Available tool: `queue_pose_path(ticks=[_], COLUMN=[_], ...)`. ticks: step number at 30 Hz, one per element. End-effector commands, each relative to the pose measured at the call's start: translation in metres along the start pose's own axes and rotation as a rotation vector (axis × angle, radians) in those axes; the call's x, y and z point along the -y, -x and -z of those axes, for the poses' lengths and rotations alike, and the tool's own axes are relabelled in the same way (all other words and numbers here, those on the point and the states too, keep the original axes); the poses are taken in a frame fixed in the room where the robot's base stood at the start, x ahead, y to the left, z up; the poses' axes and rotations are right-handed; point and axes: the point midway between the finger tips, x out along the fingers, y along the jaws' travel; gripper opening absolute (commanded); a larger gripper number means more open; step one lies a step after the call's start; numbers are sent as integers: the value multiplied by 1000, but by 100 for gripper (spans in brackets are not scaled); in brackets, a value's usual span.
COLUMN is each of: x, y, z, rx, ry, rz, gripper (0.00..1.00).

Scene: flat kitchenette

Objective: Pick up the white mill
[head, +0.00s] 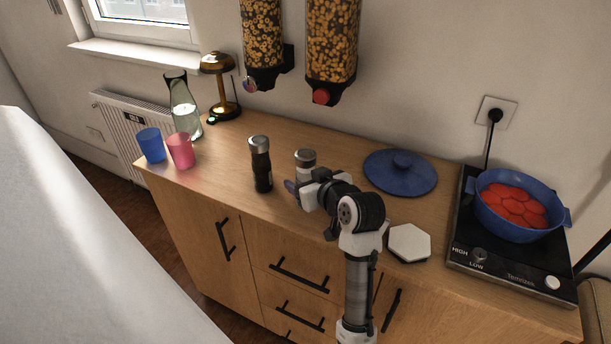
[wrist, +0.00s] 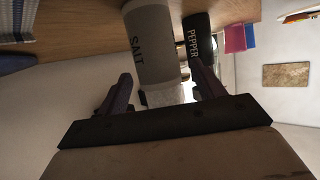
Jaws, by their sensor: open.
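The white mill (head: 305,160) stands upright on the wooden counter, its silver top showing and its lower part hidden behind my gripper (head: 297,187). My gripper is open and holds nothing.
A black pepper mill (head: 261,165) stands close to the left of the white mill. Blue (head: 150,145) and pink (head: 180,150) cups stand farther left. A blue lid (head: 400,175) and a white hexagonal piece (head: 409,242) lie to the right, before the hob (head: 470,250) with a pot (head: 495,222).

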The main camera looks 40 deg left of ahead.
Motion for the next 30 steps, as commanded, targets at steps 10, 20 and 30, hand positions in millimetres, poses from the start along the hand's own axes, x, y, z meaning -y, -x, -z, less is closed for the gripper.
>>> queue_pose_path(ticks=[10,20,30], x=[0,0,0], y=[-10,-10,-9], z=[0,0,1], rx=[-1,-1,-3], ry=[0,0,1], rz=[0,0,-1], gripper=[68,25,12])
